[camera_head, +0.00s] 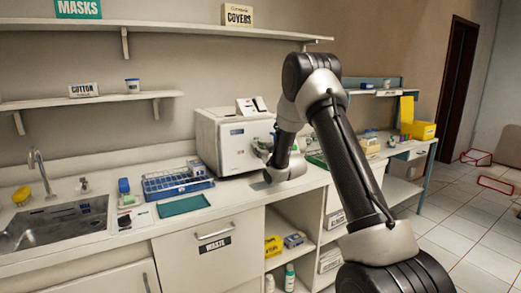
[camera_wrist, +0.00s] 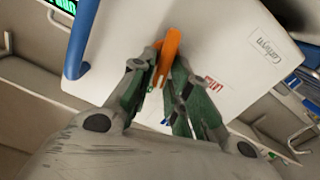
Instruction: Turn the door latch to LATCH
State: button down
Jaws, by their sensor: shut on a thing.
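The door latch (camera_wrist: 168,58) is an orange lever on the white front of a box-shaped machine (camera_wrist: 215,45). In the wrist view my gripper (camera_wrist: 165,72) is shut on the latch, with its fingertips on either side of it. Red lettering (camera_wrist: 188,86), partly hidden by a finger, shows on the door beside the latch. In the head view the white machine (camera_head: 220,140) stands on the counter, and my gripper (camera_head: 264,150) is at its right side. The latch is hidden there behind my arm.
A blue rack (camera_head: 176,183) and a green mat (camera_head: 184,205) lie on the counter left of the machine. A sink (camera_head: 60,225) is farther left. A blue handle (camera_wrist: 80,40) shows at the machine's edge. Shelves (camera_head: 165,27) hang above.

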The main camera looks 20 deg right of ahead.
jog(key=shift+a+f+n, duration=0.2)
jog(key=shift+a+n, duration=0.05)
jog(key=shift+n, duration=2.25)
jog(key=shift+a+f+n, duration=0.2)
jog(key=shift+a+n, duration=0.05)
jog(key=shift+n, duration=2.25)
jog(key=shift+a+f+n, duration=0.2)
jog(key=shift+a+n, duration=0.05)
jog(key=shift+n, duration=2.25)
jog(key=c, duration=1.5)
grip_release()
jog(key=shift+w+f, duration=0.1)
jog(key=shift+f, duration=0.05)
